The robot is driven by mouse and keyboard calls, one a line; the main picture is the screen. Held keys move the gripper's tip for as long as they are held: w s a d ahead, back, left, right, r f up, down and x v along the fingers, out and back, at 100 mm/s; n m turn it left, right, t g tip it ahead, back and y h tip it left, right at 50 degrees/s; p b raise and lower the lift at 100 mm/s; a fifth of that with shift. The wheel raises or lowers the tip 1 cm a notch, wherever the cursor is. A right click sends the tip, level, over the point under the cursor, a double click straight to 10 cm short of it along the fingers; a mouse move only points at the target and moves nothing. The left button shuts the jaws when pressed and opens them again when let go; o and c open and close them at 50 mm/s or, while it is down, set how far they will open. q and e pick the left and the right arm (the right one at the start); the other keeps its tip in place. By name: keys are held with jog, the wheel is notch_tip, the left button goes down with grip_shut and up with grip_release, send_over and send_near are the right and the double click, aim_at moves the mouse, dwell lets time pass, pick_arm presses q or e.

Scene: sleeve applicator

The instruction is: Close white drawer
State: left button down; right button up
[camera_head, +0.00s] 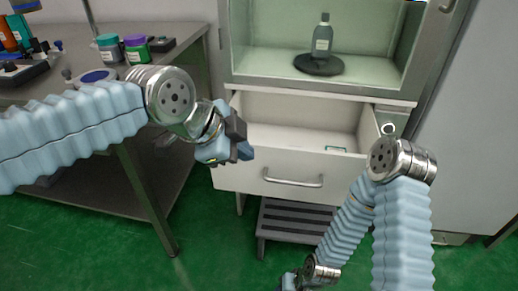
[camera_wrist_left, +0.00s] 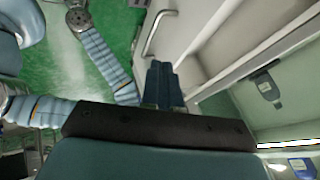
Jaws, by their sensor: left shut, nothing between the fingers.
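The white drawer (camera_head: 265,181) stands open below the cabinet's glass-fronted chamber in the head view, with a metal bar handle (camera_head: 293,180) on its front. In the left wrist view the handle (camera_wrist_left: 157,33) shows at the top. My left gripper (camera_head: 247,152) is shut and empty, just in front of the upper left part of the drawer front. In the left wrist view its fingers (camera_wrist_left: 163,82) are together, beside the drawer front; I cannot tell whether they touch it. My right arm reaches down at the lower right; its gripper is not clearly visible.
A grey bottle (camera_head: 322,38) stands on a dark round base (camera_head: 318,64) inside the cabinet above the drawer. A slatted step (camera_head: 290,222) sits under the drawer. A metal table (camera_head: 190,32) with jars and tools is at the left. Green floor is free in front.

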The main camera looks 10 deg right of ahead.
pick_arm(q)
send_near(277, 160)
notch_tip(277, 160, down, 4)
jog(key=s+d, duration=0.1)
jog(key=s, duration=0.1)
jog(key=shift+w+d, duration=0.2)
jog(key=shift+w, duration=0.35)
jog(key=shift+w+d, duration=0.2)
jog(key=shift+w, duration=0.35)
jog(key=shift+w+d, duration=0.2)
jog(key=shift+w, duration=0.45)
pick_arm(e)
jog(key=shift+r, duration=0.2)
